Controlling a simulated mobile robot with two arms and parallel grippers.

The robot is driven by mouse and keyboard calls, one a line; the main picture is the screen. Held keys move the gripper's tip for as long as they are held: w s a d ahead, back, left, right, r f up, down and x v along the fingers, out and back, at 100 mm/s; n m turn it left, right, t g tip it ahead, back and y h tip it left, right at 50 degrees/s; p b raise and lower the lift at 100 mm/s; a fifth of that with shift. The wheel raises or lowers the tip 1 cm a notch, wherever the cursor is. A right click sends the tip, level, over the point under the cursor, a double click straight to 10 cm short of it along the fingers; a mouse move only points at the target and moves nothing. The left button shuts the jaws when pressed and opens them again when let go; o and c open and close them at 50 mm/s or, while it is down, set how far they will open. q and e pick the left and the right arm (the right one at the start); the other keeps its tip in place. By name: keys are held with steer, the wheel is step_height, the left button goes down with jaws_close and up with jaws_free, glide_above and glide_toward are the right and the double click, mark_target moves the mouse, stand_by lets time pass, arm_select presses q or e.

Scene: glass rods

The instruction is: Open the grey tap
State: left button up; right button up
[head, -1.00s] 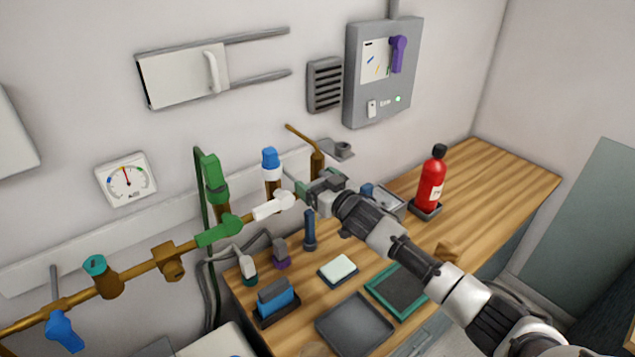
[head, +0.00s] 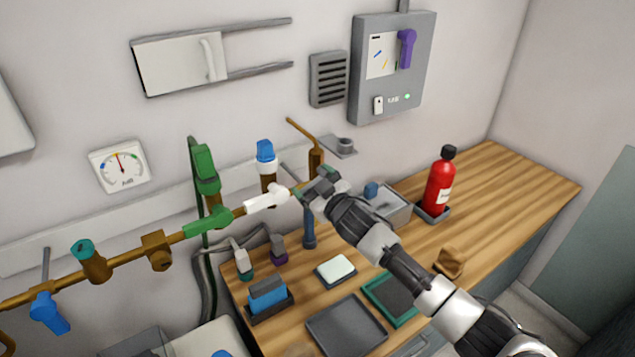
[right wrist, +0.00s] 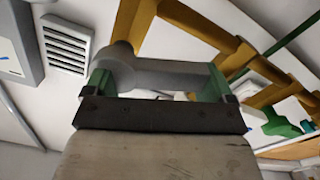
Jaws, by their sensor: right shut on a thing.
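The grey tap (right wrist: 152,74) fills the upper middle of the right wrist view, with its rounded end at the left. It sits by the brass pipe (right wrist: 130,22). My right gripper (right wrist: 158,82) is shut on the grey tap, with one green fingertip pad on each side of it. In the head view my right gripper (head: 310,185) is at the right end of the brass pipe, just past the white tap (head: 266,198), and hides most of the grey tap. My left gripper is not in view.
A green tap (head: 208,222) and a blue tap (head: 50,312) are further left on the pipe. A bent brass spout (head: 305,134) rises behind my gripper. The wooden bench (head: 490,200) below holds a red extinguisher (head: 440,182), a grey tray (head: 346,328) and several small items.

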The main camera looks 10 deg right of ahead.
steer(key=shift+f+n, duration=0.2)
steer(key=shift+n, duration=0.4)
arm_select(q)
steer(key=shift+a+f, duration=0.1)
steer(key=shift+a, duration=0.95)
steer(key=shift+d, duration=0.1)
arm_select(e)
steer(key=o, duration=0.9)
steer(key=shift+o, duration=1)
arm_select(q)
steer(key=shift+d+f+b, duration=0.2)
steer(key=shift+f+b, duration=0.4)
steer(key=shift+b, duration=0.05)
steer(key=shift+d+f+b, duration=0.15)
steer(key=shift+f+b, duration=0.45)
arm_select(e)
steer(key=v, duration=1.1)
